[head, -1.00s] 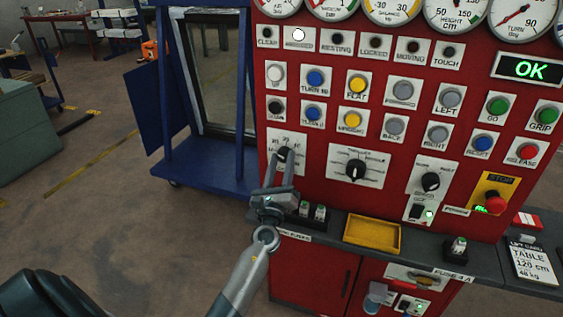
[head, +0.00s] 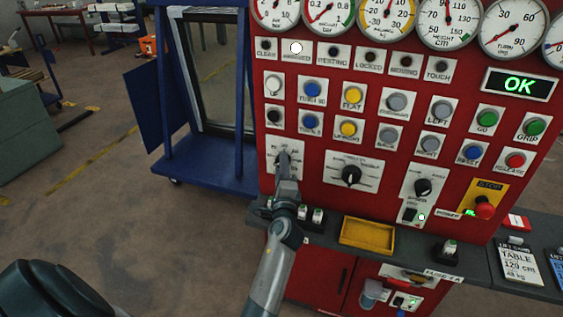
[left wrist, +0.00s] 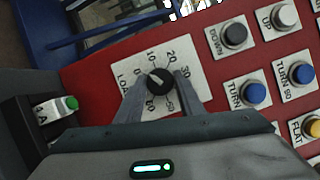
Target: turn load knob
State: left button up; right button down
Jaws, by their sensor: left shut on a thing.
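The load knob (left wrist: 160,81) is a round black knob on a white plate (left wrist: 131,67) marked with a number scale, on the red panel. Its white mark points up and left in the left wrist view, roughly toward the 10. My left gripper (head: 284,160) is at this plate, at the lower left of the panel in the head view, and hides most of the knob there. In the left wrist view the fingers of my left gripper (left wrist: 161,84) lie on both sides of the knob, shut on it. My right gripper is not in view.
Several push buttons sit above the knob, including a blue one (head: 309,121). Another black selector knob (head: 351,174) is to the right. A red stop button (head: 484,207) is further right. A yellow tray (head: 367,235) lies on the ledge below. A blue frame rack (head: 207,168) stands left.

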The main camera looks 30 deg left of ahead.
pick_arm(q)
jog(key=shift+n+g+p, duration=0.5)
jog(key=shift+n+p, duration=0.4)
jog(key=shift+n, duration=0.3)
jog(key=o, duration=1.1)
jog(key=shift+c, duration=0.2)
